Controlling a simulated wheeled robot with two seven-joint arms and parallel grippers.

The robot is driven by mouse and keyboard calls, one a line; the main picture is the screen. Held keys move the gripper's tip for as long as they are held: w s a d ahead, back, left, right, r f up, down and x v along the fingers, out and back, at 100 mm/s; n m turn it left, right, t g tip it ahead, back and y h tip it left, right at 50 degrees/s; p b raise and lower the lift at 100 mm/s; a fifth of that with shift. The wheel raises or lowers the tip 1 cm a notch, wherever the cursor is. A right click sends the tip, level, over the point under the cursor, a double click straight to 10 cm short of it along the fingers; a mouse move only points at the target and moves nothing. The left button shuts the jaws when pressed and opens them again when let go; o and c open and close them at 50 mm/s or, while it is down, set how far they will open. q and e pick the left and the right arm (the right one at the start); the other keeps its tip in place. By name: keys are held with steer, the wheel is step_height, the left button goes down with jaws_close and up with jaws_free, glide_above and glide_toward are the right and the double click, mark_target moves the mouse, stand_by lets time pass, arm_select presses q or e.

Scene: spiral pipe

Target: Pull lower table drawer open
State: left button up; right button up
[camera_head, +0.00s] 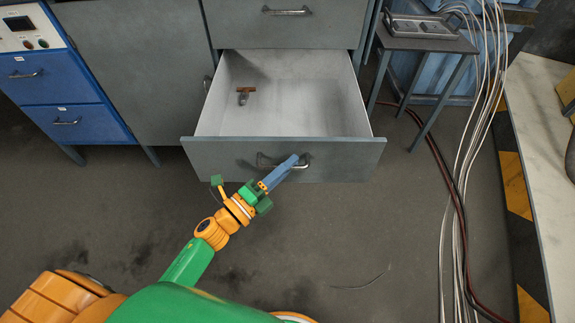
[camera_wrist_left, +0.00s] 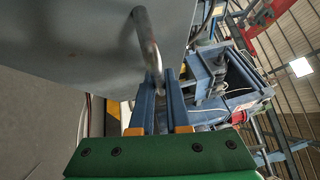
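The lower drawer (camera_head: 230,152) of the grey table is pulled far out, and its pale inside shows in the head view. A metal bar handle (camera_head: 265,163) is on its front and also shows in the wrist view (camera_wrist_left: 147,40). My left gripper (camera_head: 293,160) reaches up to the right part of this handle. In the wrist view its two blue fingers (camera_wrist_left: 160,80) are close together with the handle bar between their tips. The gripper looks shut on the handle, though the contact itself is partly hidden. My right gripper is not in view.
A small orange-brown object (camera_head: 245,90) lies inside the drawer. The upper drawer (camera_head: 285,30) is shut. A blue drawer cabinet (camera_head: 65,85) stands at left, a small grey side table (camera_head: 425,42) at right. Cables (camera_head: 462,180) hang to the floor at right. The floor before the drawer is clear.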

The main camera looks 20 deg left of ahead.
arm_select(q)
steer(key=o, duration=0.4)
steer(key=v, duration=0.7)
